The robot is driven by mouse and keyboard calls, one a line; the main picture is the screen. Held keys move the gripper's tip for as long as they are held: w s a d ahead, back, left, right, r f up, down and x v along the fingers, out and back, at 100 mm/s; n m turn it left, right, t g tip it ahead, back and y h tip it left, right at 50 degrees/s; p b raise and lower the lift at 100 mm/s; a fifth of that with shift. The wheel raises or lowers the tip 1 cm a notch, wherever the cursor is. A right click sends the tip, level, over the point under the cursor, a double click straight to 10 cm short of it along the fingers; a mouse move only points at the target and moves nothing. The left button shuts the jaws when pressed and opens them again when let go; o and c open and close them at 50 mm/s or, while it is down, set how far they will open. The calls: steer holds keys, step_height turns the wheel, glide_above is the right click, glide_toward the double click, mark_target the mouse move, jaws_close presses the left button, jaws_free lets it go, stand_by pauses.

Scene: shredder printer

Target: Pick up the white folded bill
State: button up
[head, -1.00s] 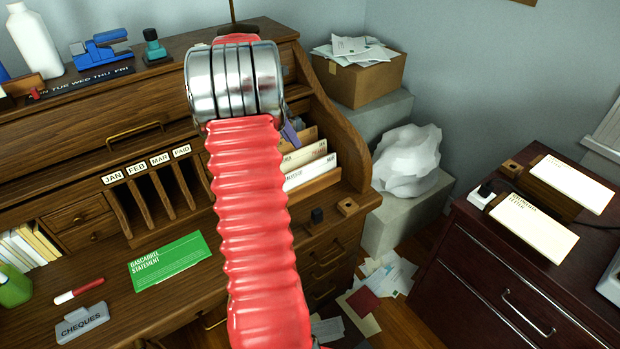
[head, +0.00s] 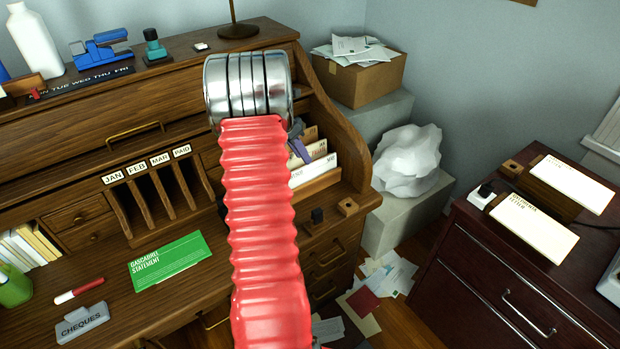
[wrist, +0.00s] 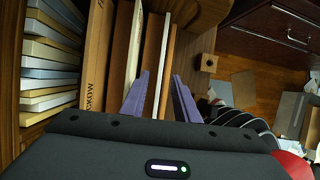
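White papers stand upright in a wooden rack at the right of the desk. The front white paper (head: 316,172) shows in the head view; I cannot tell for sure that it is the folded bill. In the wrist view a thin white paper edge (wrist: 134,48) stands between wooden dividers. One finger shows in the head view (head: 300,149), just above the rack; the rest is hidden by my arm.
A tan envelope (wrist: 97,55) stands left of the fingers, with stacked envelopes (wrist: 48,65) beyond. The desk's curved wooden side (head: 343,120) rises behind the rack. A green statement (head: 170,262) lies on the desk. A dark red cabinet (head: 470,255) stands right.

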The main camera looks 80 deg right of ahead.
glide_above(311, 176)
steer(key=w, duration=0.1)
steer(key=shift+w+d+f, duration=0.1)
steer(key=shift+f, duration=0.95)
steer(key=shift+w+d+f, duration=0.1)
steer(key=shift+f, duration=0.9)
steer(key=shift+c, duration=0.5)
jaws_close()
